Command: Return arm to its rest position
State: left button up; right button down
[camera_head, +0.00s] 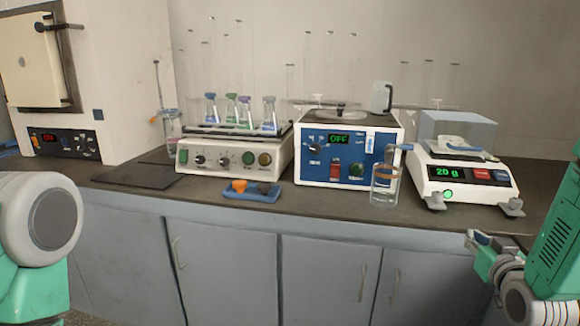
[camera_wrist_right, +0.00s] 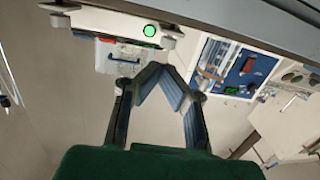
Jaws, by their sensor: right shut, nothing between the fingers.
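My right gripper (camera_head: 482,244) is low at the right in the head view, in front of the bench edge and below the balance. In the right wrist view its fingers (camera_wrist_right: 158,72) meet at the tips, with nothing between them. My left gripper is out of view; only a green and grey part of my left arm shows at the left edge.
A balance (camera_head: 463,178) reading 20 g stands above my right gripper. A glass beaker (camera_head: 385,184) stands near the bench's front edge. A shaker with several flasks (camera_head: 232,157), a blue tray (camera_head: 252,193) and an oven (camera_head: 65,135) are farther left. Cabinet doors (camera_head: 228,275) lie below.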

jog(key=s+a+f+n+g+y+p, duration=0.15)
jog(key=s+a+f+g, duration=0.3)
jog(key=s+f, duration=0.45)
jog(key=s+a+f+g+y+p, duration=0.15)
jog(key=s+a+f+g, duration=0.35)
jog(key=f, duration=0.5)
jog(key=s+a+f+g, duration=0.2)
jog(key=s, duration=0.5)
jog(key=s+a+f+n+g, duration=0.1)
jog(key=s+a+f+g, duration=0.1)
jog(key=s, duration=0.5)
jog(key=s+a+f+g+p, duration=0.1)
jog(key=s+a+f+g, duration=0.1)
jog(key=s, duration=0.6)
jog(key=shift+a+y, duration=0.4)
jog(key=shift+g, duration=0.25)
